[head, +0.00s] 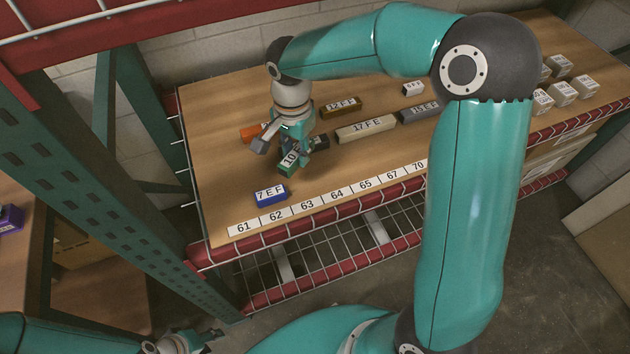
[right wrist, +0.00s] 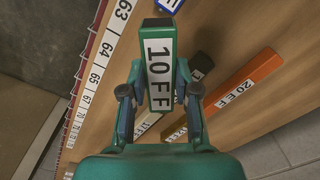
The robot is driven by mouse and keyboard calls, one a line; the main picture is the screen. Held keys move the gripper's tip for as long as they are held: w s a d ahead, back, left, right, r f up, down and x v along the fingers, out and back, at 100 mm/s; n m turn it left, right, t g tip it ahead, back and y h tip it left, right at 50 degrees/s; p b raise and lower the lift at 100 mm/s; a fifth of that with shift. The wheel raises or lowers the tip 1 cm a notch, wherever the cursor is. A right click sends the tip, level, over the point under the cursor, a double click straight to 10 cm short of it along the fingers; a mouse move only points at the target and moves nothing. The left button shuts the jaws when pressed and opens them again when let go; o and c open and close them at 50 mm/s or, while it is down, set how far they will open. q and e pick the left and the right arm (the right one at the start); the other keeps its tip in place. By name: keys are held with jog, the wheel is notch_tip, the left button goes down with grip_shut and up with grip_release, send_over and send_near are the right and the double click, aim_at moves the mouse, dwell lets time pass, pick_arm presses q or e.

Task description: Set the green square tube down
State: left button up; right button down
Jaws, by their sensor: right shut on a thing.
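The green square tube (head: 288,162), labelled 10 FF, is held in my right gripper (head: 290,147) over the front left part of the wooden shelf. In the right wrist view the green tube (right wrist: 160,50) lies lengthwise between the two fingers of the right gripper (right wrist: 160,92), its label facing the camera. I cannot tell whether its underside touches the shelf. My left gripper (head: 188,342) is low at the bottom left, away from the shelf and partly cut off; its fingers are too small to judge.
A blue 7 EF block (head: 270,193) lies just in front, near the number strip (head: 307,205). Orange (right wrist: 243,83) and black (right wrist: 201,67) pieces lie close by. Brown (head: 341,107), beige (head: 365,128) and grey (head: 420,111) pieces lie to the right. A shelf upright (head: 110,180) stands left.

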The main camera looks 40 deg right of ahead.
aim_at(313, 186)
jog(key=shift+s+d+f+m, duration=0.35)
jog(key=shift+s+f+m, duration=0.1)
jog(key=shift+f+m, duration=0.85)
jog(key=shift+s+d+f+m, duration=0.45)
jog(key=shift+f+m, duration=0.6)
jog(key=shift+f, duration=0.5)
jog(key=shift+s+d+f+m, duration=0.3)
jog(key=shift+s+f+m, duration=0.15)
jog(key=shift+f+m, duration=0.85)
jog(key=shift+f, duration=0.2)
jog(key=c, duration=0.9)
grip_release()
jog(key=shift+o, duration=0.2)
jog(key=shift+r, duration=0.15)
notch_tip(313, 186, up, 7)
jog(key=shift+r, duration=0.2)
